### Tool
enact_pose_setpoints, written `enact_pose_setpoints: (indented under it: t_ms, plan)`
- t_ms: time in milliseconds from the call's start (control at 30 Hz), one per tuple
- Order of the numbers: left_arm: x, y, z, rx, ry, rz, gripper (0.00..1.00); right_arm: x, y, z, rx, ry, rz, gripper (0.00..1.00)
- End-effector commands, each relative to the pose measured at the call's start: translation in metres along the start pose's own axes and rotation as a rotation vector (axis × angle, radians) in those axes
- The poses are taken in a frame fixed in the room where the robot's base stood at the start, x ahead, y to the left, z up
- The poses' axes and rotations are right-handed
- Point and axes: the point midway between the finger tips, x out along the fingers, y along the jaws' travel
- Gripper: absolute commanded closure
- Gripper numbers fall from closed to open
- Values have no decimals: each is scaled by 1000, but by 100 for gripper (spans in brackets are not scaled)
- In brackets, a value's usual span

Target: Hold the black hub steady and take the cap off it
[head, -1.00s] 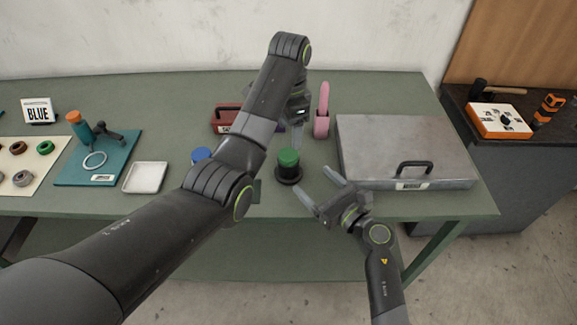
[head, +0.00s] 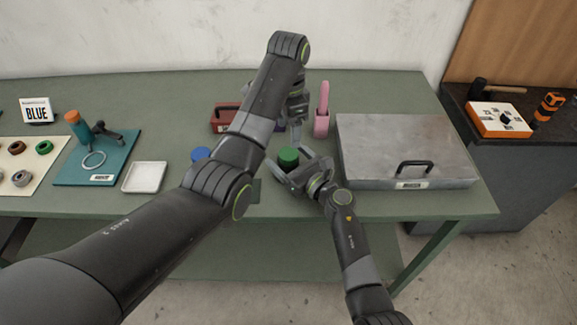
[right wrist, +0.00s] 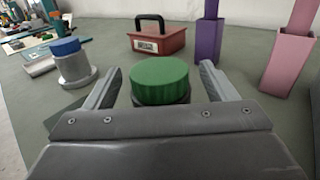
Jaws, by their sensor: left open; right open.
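The black hub (right wrist: 178,101) stands upright on the green table, with a green cap (head: 288,157) on top. In the right wrist view the green cap (right wrist: 160,80) sits between the fingers of my right gripper (right wrist: 165,88). My right gripper (head: 293,165) is open, with a finger on each side of the hub; I cannot tell whether either touches. In the head view it hides most of the hub. My left gripper (head: 296,128) is open, pointing down just behind the hub; its fingertips are partly hidden by its arm.
A blue-capped grey hub (right wrist: 73,65) stands to the left. A red box with a handle (right wrist: 157,40), a purple holder (right wrist: 208,40) and a pink holder (right wrist: 287,62) stand behind. A grey metal case (head: 400,150) lies to the right; a white tray (head: 145,177) lies left.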

Motion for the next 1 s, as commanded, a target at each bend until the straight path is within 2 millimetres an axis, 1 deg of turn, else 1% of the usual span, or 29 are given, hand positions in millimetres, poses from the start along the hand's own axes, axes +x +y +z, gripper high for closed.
enact_pose_setpoints:
  t_ms: [67, 500, 567, 600, 633, 667, 767, 1000]
  plan:
    - [0, 0, 0, 0, 0, 0, 35, 0, 0, 0, 0, 0, 0, 23]
    - [0, 0, 0, 0, 0, 0, 35, 0, 0, 0, 0, 0, 0, 80]
    - [0, 0, 0, 0, 0, 0, 35, 0, 0, 0, 0, 0, 0, 87]
    - [0, 0, 0, -1, 0, 0, 35, 0, 0, 0, 0, 0, 0, 94]
    - [0, 0, 0, -4, 0, 0, 35, 0, 0, 0, 0, 0, 0, 98]
    - [0, 0, 0, -11, 0, 0, 35, 0, 0, 0, 0, 0, 0, 100]
    - [0, 0, 0, -67, 0, 0, 35, 0, 0, 0, 0, 0, 0, 100]
    - [0, 0, 0, -299, 0, 0, 35, -1, 0, 0, 0, 0, 0, 100]
